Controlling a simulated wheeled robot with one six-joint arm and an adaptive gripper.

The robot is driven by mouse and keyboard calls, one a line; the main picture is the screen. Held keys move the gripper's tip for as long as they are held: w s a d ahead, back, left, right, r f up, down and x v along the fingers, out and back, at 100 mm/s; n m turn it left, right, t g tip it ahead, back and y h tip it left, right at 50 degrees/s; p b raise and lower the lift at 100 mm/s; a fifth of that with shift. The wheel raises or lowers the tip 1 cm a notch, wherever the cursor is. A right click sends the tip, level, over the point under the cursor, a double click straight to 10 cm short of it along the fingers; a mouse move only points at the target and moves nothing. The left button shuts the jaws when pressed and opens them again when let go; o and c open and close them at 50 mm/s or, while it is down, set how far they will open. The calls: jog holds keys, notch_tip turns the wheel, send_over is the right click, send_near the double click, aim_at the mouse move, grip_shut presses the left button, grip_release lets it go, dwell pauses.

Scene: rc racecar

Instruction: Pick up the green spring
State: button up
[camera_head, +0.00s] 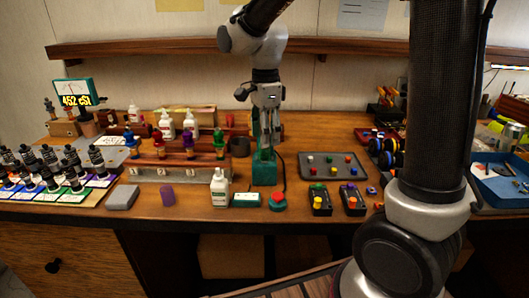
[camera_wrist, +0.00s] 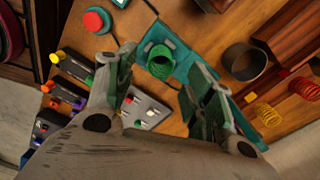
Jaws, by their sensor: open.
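A green, round, hollow piece (camera_wrist: 160,62) that looks like the green spring stands on a teal base (camera_wrist: 186,68) in the wrist view. Its coils are too small to make out clearly. In the head view, the teal stand (camera_head: 264,174) is at the middle of the bench, and the spring cannot be told apart from it. My gripper (camera_head: 267,128) hangs open and empty, pointing down over this stand. In the wrist view, the fingers of my gripper (camera_wrist: 160,74) are spread, with the green piece seen between their tips.
A yellow spring (camera_wrist: 268,115) and a red spring (camera_wrist: 303,87) lie right of the fingers in the wrist view, near a dark ring (camera_wrist: 245,62). A red button (camera_head: 277,197), white bottle (camera_head: 219,188) and grey tray (camera_head: 333,173) surround the stand.

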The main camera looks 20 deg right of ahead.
aim_at(265, 151)
notch_tip(265, 151, down, 4)
jog(key=shift+f, duration=0.2)
jog(key=c, duration=0.8)
